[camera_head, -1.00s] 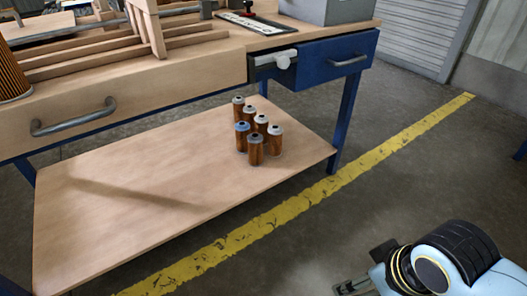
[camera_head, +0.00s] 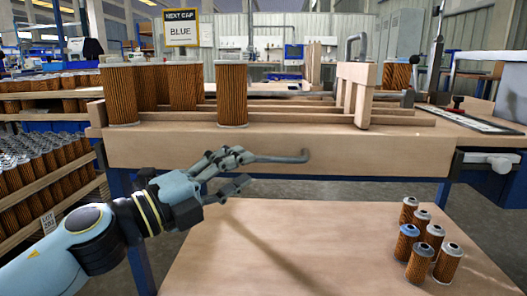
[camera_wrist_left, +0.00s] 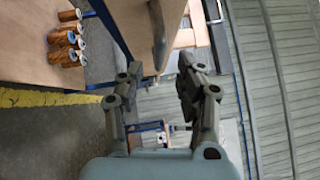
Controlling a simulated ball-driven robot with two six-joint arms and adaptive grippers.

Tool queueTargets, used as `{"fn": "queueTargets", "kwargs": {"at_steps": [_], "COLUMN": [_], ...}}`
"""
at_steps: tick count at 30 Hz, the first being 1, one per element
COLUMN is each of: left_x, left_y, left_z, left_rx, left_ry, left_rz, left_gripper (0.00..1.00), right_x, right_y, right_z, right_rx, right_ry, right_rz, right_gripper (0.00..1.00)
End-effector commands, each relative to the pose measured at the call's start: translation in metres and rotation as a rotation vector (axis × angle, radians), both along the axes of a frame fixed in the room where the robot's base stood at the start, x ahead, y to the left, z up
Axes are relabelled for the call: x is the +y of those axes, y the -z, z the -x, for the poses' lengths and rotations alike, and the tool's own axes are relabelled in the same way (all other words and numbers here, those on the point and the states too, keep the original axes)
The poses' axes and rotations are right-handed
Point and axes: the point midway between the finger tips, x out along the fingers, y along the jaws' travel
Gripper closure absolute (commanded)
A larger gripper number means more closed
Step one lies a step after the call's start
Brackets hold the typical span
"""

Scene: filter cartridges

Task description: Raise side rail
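A long wooden front board (camera_head: 390,155) runs along the near side of the bench and carries a grey metal bar handle (camera_head: 292,157). Whether this board is the side rail I cannot tell. My left gripper (camera_head: 247,168) is in front of the board, at the left part of the handle, which it partly hides. Its fingers are apart. In the left wrist view the left gripper (camera_wrist_left: 160,66) is open, with the handle (camera_wrist_left: 159,35) ahead between the fingers; contact cannot be told. My right gripper is out of view.
Tall brown filter cartridges (camera_head: 232,95) stand on the bench behind the board, near wooden bars and a wooden upright (camera_head: 354,97). Several capped cartridges (camera_head: 416,257) stand on the lower shelf (camera_head: 220,265). A sign (camera_head: 181,28) reads NEXT CAP BLUE. Cartridge racks (camera_head: 40,170) stand left.

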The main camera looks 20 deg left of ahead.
Motion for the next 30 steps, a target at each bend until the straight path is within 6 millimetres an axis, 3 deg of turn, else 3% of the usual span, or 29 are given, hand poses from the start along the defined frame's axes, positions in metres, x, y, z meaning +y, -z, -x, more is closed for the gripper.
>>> {"fn": "queueTargets", "kwargs": {"at_steps": [3,9,21,30], "left_x": [-0.012,-0.025,-0.029,-0.029], "left_y": [-0.006,-0.006,-0.007,-0.006], "left_z": [-0.022,-0.044,-0.05,-0.05], "left_rx": [-0.003,0.001,0.003,0.003], "left_ry": [-0.001,0.0,0.001,0.001], "left_rz": [0.005,0.002,-0.002,-0.002], "left_gripper": [0.64,0.64,0.64,1.0], "right_x": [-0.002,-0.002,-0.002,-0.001], "right_y": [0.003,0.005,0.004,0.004], "right_z": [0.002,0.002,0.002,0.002], "right_rx": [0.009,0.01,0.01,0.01], "right_ry": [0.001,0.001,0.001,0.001], "right_rz": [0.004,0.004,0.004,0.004], "right_gripper": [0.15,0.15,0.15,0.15]}}
